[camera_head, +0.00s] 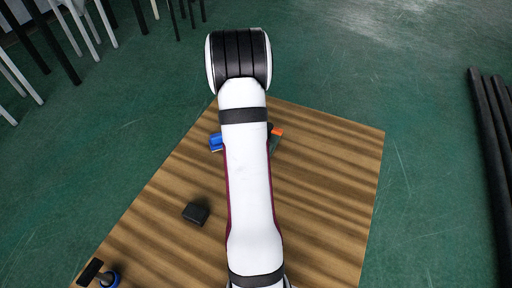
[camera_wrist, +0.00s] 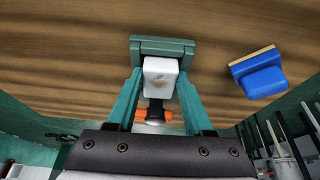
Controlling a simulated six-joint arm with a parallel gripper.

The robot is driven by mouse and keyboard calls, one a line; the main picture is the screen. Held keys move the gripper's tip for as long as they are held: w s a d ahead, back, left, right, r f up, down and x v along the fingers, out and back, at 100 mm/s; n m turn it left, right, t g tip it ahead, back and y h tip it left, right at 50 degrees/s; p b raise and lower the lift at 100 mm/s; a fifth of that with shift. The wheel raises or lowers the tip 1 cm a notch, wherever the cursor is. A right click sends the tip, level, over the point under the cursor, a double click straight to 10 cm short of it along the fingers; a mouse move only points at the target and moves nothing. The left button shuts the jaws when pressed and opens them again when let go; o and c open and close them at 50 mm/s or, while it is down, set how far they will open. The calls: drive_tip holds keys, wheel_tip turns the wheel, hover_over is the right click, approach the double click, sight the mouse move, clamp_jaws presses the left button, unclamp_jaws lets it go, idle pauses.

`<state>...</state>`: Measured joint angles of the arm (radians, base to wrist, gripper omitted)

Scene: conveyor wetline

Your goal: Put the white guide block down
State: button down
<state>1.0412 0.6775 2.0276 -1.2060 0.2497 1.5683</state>
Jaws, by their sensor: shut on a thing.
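The white guide block (camera_wrist: 160,80) is between the teal fingers of my gripper (camera_wrist: 161,82) in the wrist view, and the fingers are shut on it. A grey-green block-like piece (camera_wrist: 163,42) lies just beyond the fingertips, over the wooden table. I cannot tell whether the white block touches it or the table. In the head view my arm hides the white block and my gripper.
A blue piece with a tan edge (camera_wrist: 262,76) lies right of my gripper on the wooden table (camera_head: 330,170). A black and orange thing (camera_wrist: 155,112) shows below the white block. A black block (camera_head: 196,213) and a blue-black item (camera_head: 109,278) are at left. The table's right side is clear.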

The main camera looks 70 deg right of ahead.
drive_tip(key=shift+f, duration=0.45)
drive_tip(key=shift+c, duration=1.5)
unclamp_jaws()
drive_tip(key=shift+d, duration=0.1)
drive_tip(key=shift+r, duration=0.65)
drive_tip(key=v, duration=1.2)
drive_tip(key=w+a+r+n+y, duration=0.1)
drive_tip(key=w+a+r+n, duration=0.1)
drive_tip(key=a, duration=0.4)
drive_tip(key=w+a+r+n, duration=0.1)
drive_tip(key=w+a+r, duration=0.1)
drive_tip(key=a, duration=0.4)
drive_tip(key=s+a+r+n+y, duration=0.1)
drive_tip(key=s+a+n, duration=0.2)
drive_tip(key=a, duration=0.5)
drive_tip(key=s+a+r+n+y, duration=0.1)
drive_tip(key=s+a+n+y, duration=0.1)
drive_tip(key=a, duration=0.7)
drive_tip(key=s+a+r+n+y, duration=0.1)
drive_tip(key=s+a+n, duration=0.3)
drive_tip(key=a, duration=0.5)
drive_tip(key=shift+a+r+y, duration=0.25)
drive_tip(key=shift+r+y, duration=0.1)
drive_tip(key=shift+y, duration=0.35)
drive_tip(key=shift+s, duration=0.1)
